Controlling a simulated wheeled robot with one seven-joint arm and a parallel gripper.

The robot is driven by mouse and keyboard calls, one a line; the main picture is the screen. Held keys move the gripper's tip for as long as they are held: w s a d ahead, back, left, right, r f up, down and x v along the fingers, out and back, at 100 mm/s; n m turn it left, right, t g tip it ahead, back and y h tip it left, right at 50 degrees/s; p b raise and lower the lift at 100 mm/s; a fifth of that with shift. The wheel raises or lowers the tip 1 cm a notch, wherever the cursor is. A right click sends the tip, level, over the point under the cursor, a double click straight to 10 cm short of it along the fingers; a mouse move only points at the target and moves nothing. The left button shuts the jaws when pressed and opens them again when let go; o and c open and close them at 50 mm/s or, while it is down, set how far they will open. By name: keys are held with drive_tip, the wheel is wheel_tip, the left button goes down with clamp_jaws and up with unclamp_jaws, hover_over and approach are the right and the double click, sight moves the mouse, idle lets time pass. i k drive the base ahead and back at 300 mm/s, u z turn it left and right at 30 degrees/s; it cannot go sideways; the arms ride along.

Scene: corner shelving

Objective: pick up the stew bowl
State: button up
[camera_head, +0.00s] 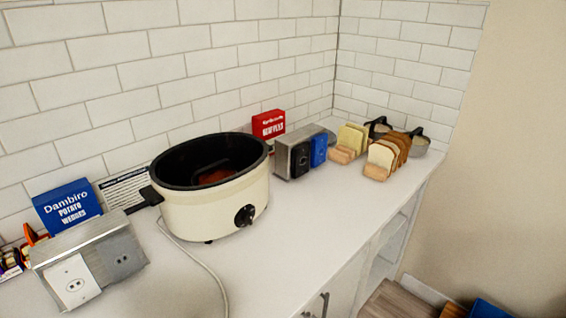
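A large cream slow cooker (190,212) with a black rim and a black knob stands upright on the counter, left of the middle. Inside its dark interior is a reddish-brown patch (216,176) with a dark curved shape by it; I cannot tell whether this is a stew bowl or loose food. No other thing in view is clearly a stew bowl. My gripper is not in view.
The white counter (285,235) is clear in front, apart from a grey cord. A metal outlet box (88,262) and blue box (67,206) stand left.

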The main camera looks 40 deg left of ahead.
sight(216, 172)
drive_tip(key=u, duration=0.1)
drive_tip(key=i, duration=1)
drive_tip(key=u, duration=2.7)
